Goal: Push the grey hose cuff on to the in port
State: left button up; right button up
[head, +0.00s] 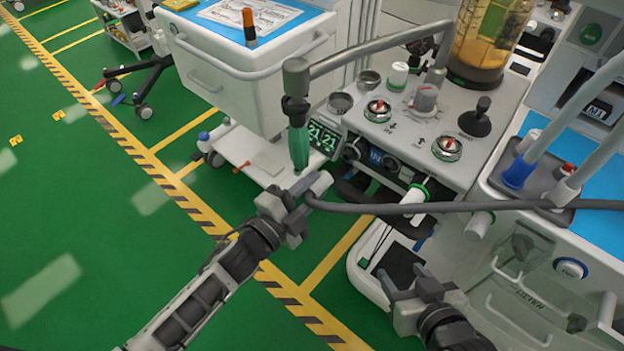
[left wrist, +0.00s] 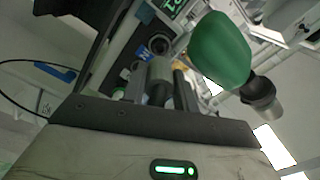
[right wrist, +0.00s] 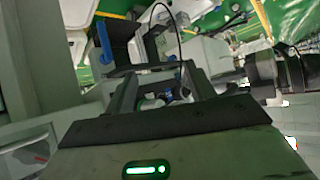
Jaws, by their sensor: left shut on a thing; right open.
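My left gripper (head: 299,190) is shut on the grey hose cuff (head: 320,183), low in front of the machine. In the left wrist view the cuff (left wrist: 160,78) sits between the fingers, with a dark round port (left wrist: 159,44) beyond it. The blue IN label (head: 376,156) is on the machine front, with dark round fittings beside it; which one is the in port is hard to tell. The cuff appears apart from them, to their lower left. My right gripper (head: 408,288) is open and empty, lower right, in front of the machine.
A dark hose (head: 440,207) runs right from the cuff across the machine front. A white cylinder with a green ring (head: 413,199) juts out right of the label.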

aim_at(328, 174)
pick_arm(q)
jog(key=shift+s, duration=0.15)
jog(key=shift+a, duration=0.15)
jog(key=shift+b+x, duration=0.6)
jog(key=shift+x, duration=1.1)
jog(key=shift+b+x, duration=0.3)
jog(key=shift+x, duration=0.75)
pick_arm(e)
jog(key=shift+a+f, duration=0.25)
jog(key=shift+f, duration=0.05)
jog(key=shift+s+d, duration=0.1)
jog(key=shift+s, duration=0.1)
pick_arm(q)
jog(key=shift+b+x, duration=0.45)
jog(key=shift+x, duration=0.9)
pick_arm(e)
jog(key=shift+f, duration=0.55)
pick_arm(q)
jog(key=shift+s+a, duration=0.1)
jog(key=shift+a, duration=0.05)
pick_arm(e)
jog(key=shift+r, duration=0.15)
pick_arm(q)
jog(key=shift+s+a+p, duration=0.4)
jog(key=shift+s, duration=0.2)
pick_arm(e)
jog(key=shift+r, duration=0.3)
